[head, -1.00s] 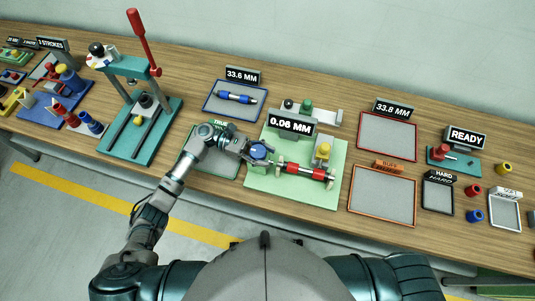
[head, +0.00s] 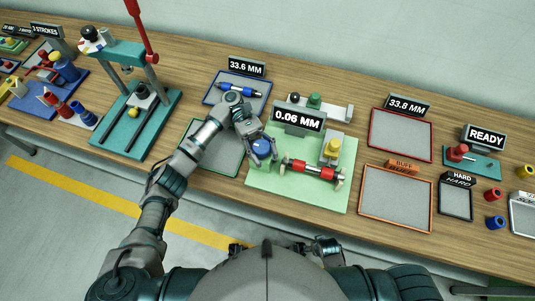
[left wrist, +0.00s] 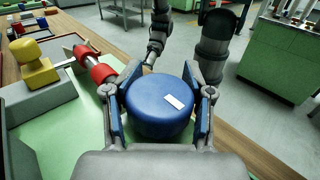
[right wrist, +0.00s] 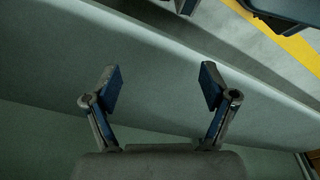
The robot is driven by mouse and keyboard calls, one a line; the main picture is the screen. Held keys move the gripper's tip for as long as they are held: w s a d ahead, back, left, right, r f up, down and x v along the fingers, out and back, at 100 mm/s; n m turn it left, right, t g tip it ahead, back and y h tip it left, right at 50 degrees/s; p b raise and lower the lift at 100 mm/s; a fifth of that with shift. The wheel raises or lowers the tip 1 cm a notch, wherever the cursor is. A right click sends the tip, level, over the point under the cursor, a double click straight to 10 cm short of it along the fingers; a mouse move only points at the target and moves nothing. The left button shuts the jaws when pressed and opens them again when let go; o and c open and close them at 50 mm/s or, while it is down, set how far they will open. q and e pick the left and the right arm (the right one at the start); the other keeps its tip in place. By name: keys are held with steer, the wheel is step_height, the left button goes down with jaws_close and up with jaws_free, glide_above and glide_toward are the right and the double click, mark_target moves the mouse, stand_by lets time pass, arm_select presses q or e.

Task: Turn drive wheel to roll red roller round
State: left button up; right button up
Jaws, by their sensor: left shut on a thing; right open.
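The red roller (head: 313,168) lies across a fixture on the light green base plate (head: 300,195), below the sign reading 0.06 MM (head: 299,117). The drive wheel (head: 262,147) is a blue round knob at the left end of the fixture. My left gripper (head: 259,146) is shut on the wheel. In the left wrist view its fingers (left wrist: 160,105) stand on both sides of the blue wheel, whose top carries a white mark. The red roller (left wrist: 103,73) shows behind the left finger there. My right gripper (right wrist: 158,85) is open and empty, low in front of the bench.
A yellow-knobbed block (head: 331,148) stands behind the roller. A blue roller (head: 240,90) lies in the blue-edged tray at the back left. Empty red-edged (head: 402,157) and orange-edged (head: 396,215) trays lie to the right. A tall press with a red lever (head: 142,30) stands at the left.

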mark_target(265, 151)
arm_select(q)
steer(key=shift+w+a+y, duration=0.1)
steer(key=shift+y, duration=0.2)
arm_select(e)
steer(key=shift+w+r, duration=0.35)
steer(key=shift+r, duration=0.45)
arm_select(q)
steer(key=o, duration=0.9)
steer(key=shift+o, duration=0.7)
steer(key=shift+w+f, duration=0.1)
steer(key=shift+w, duration=0.05)
arm_select(e)
steer(key=shift+w, duration=0.1)
arm_select(q)
steer(key=shift+r, duration=0.3)
step_height(265, 151, up, 9)
steer(key=shift+r, duration=0.15)
